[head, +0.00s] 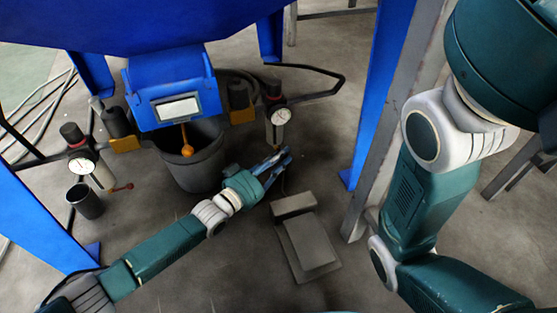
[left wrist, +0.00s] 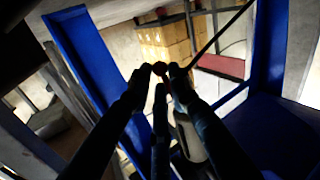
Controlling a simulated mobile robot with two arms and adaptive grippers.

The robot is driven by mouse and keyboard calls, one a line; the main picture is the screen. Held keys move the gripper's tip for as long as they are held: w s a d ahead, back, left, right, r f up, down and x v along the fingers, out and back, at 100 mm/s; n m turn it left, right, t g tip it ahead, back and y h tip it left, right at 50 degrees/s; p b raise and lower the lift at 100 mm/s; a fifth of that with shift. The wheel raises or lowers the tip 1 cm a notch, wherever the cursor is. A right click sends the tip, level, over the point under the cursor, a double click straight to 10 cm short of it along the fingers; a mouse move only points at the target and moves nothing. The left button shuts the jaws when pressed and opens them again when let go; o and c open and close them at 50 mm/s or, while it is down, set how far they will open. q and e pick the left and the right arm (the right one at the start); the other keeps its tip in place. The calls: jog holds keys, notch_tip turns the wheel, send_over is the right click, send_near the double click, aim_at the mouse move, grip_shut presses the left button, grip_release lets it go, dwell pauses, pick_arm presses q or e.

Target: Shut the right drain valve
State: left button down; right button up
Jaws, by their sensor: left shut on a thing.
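My left gripper (head: 282,158) is below the right gauge (head: 280,117) and its pale bowl (head: 274,137), to the right of the grey bucket. In the left wrist view its dark fingers (left wrist: 159,72) close on a small reddish knob, seemingly the right drain valve's handle (left wrist: 160,67). In the head view the gripper hides this handle, so its angle cannot be told. The matching left drain valve (head: 123,187) shows a red handle sticking out under the left gauge (head: 82,166). My right arm shows at the right, but its gripper is out of view.
The bucket (head: 195,170) stands under the blue machine (head: 175,95). A grey foot pedal (head: 308,243) lies on the floor right of my left arm. Blue legs (head: 378,90) stand on both sides. A dark cup (head: 86,203) sits at the left.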

pick_arm(q)
jog(key=shift+w+d+r+n+t+h, duration=0.1)
jog(key=shift+w+r+n+t+h, duration=0.15)
jog(key=shift+n+t+h, duration=0.35)
jog(key=c, duration=1.7)
grip_release()
jog(key=shift+s+f, duration=0.1)
jog(key=v, duration=0.7)
jog(key=shift+s+a, duration=0.15)
jog(key=shift+a, duration=0.05)
